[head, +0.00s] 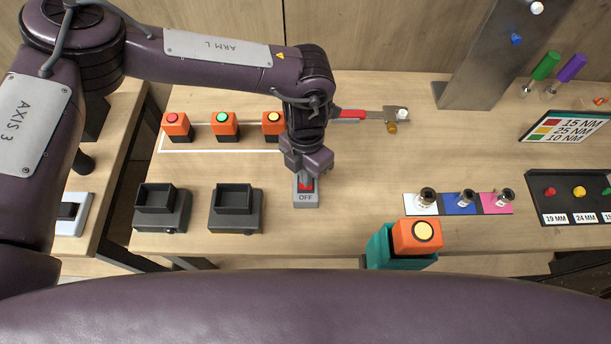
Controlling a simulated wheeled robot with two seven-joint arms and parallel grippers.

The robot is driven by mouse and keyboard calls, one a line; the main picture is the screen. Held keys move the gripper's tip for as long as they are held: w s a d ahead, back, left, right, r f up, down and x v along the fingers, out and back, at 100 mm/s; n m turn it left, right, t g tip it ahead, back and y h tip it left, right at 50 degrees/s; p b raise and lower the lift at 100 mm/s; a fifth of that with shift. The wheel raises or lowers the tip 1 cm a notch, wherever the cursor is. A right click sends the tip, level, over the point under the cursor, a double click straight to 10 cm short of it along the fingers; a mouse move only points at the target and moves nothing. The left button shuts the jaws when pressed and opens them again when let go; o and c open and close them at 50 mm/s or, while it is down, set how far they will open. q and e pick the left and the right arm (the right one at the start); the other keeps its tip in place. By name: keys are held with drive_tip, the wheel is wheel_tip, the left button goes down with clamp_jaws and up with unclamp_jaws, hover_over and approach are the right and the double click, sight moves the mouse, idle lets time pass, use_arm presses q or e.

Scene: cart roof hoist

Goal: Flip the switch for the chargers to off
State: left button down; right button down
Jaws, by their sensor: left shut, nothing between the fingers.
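The switch (306,197) is a small grey box with a red rocker and the word OFF on its front edge, standing on the wooden table. My left gripper (306,178) points down onto it from above, shut and empty, with its fingertips at the red rocker. The fingers hide part of the rocker, so I cannot tell which way it is tipped or whether they touch it. Two dark chargers, a left one (160,207) and a right one (236,208), stand left of the switch with empty wells. My right gripper is out of view.
Several orange blocks with coloured buttons (225,126) stand behind the chargers. A red-handled tool (348,114) lies behind the gripper. A teal holder (380,248) with an orange block (417,236) is at the front edge. Sockets stand on a coloured strip (460,204) to the right.

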use_arm(q)
drive_tip(key=shift+s+f+b, duration=0.1)
drive_tip(key=shift+f+b, duration=0.25)
drive_tip(key=shift+f, duration=0.1)
drive_tip(key=shift+r, duration=0.1)
drive_tip(key=shift+w+r+p, duration=0.2)
drive_tip(key=shift+r+p, duration=0.35)
drive_tip(key=shift+r, duration=0.3)
drive_tip(key=r, duration=0.1)
drive_tip(key=r+p, duration=0.1)
drive_tip(key=r, duration=0.1)
drive_tip(key=r+p, duration=0.1)
drive_tip(key=r, duration=0.1)
drive_tip(key=shift+w, duration=0.35)
